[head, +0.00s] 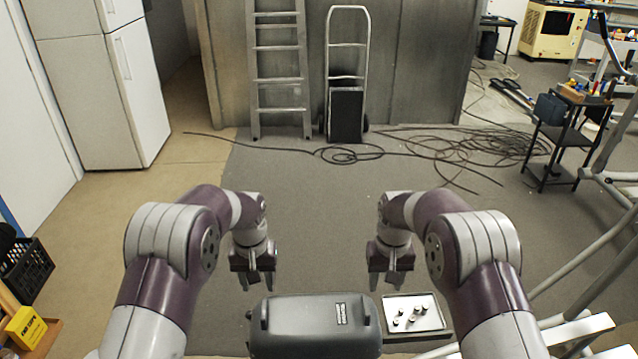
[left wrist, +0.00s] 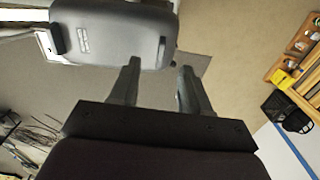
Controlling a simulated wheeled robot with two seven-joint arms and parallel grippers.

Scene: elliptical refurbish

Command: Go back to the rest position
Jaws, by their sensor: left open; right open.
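My left gripper (head: 261,279) is open and empty, pointing down above the far left side of a dark grey case-like housing (head: 314,322). In the left wrist view its two fingers (left wrist: 156,88) are spread apart, with the grey housing (left wrist: 115,30) beyond them. My right gripper (head: 385,281) is open and empty, pointing down near the housing's far right side and a metal tray (head: 432,322). Both arms are bent and held roughly symmetrically in front of me.
Bars of an exercise machine (head: 590,262) stand at the right. A black crate (head: 25,270) and a yellow box (head: 25,326) are at the left. Cables (head: 450,145) lie on the floor ahead, near a hand truck (head: 346,80) and ladder (head: 278,70). The middle floor is clear.

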